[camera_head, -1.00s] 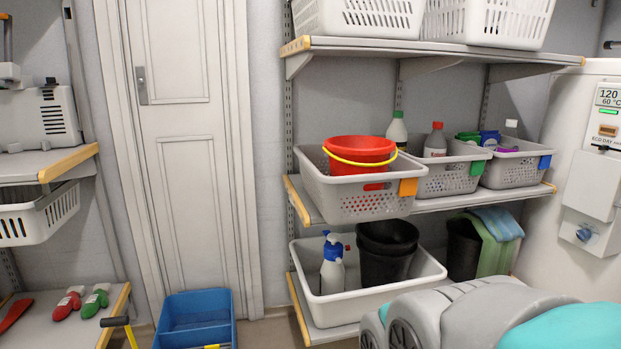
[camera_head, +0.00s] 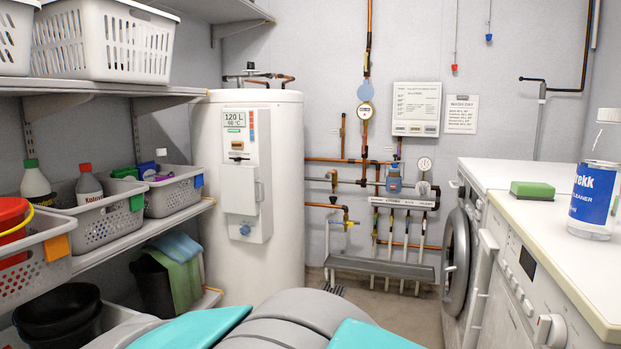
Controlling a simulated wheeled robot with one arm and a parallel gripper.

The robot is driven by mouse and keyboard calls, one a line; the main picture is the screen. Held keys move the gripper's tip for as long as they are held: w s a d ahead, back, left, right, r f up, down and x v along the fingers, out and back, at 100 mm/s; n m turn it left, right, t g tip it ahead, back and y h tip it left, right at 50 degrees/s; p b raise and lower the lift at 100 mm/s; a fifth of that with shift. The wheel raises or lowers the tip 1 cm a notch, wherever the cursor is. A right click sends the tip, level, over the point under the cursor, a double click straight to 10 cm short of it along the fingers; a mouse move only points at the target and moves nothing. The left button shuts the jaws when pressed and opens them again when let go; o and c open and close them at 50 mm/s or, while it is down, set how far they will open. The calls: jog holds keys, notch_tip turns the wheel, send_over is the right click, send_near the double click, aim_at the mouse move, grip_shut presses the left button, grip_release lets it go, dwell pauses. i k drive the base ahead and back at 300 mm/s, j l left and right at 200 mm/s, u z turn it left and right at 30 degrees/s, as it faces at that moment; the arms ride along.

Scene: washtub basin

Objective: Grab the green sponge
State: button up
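A green sponge (camera_head: 532,188) with a dark lower layer lies flat on the white countertop (camera_head: 560,225) over the machines at the right. It sits left of a clear bottle with a blue label (camera_head: 595,190), with a gap between them. My gripper is not in view. Only grey and teal parts of my own body show at the bottom of the picture.
Front-loading machines (camera_head: 460,262) stand under the countertop, one with a round door. A white boiler (camera_head: 285,200) stands at the back, beside pipes. Shelves with grey baskets (camera_head: 105,208) line the left. Some floor is open between boiler and machines.

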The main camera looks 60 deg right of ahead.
aim_at(519, 190)
jog(key=z, duration=3.45)
